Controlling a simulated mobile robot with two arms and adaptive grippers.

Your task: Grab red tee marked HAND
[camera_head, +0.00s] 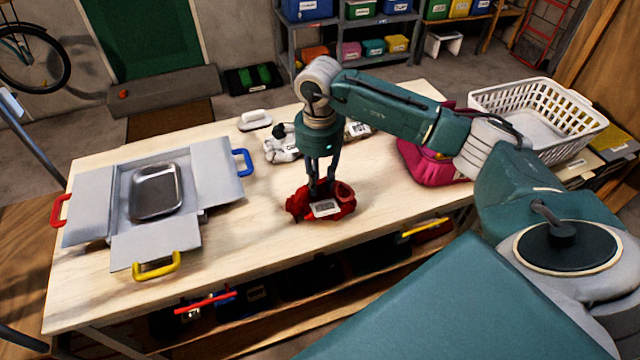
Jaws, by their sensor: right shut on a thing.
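A crumpled red tee (342,203) lies on the wooden table near its front edge, in the middle of the head view. A white label (325,208) shows on it, but its lettering is too small to read. My right gripper (321,190) comes straight down onto the tee from above and is shut on its cloth. The fingertips are partly hidden in the folds. The tee still seems to rest on the tabletop. My left gripper is not in view.
An open grey box (215,178) with coloured handles holds a metal tray (157,192) on the left. White labelled cloth (282,148) and a white brush (255,120) lie behind. A magenta bag (430,168) and white basket (540,105) stand right. Front-centre tabletop is bare.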

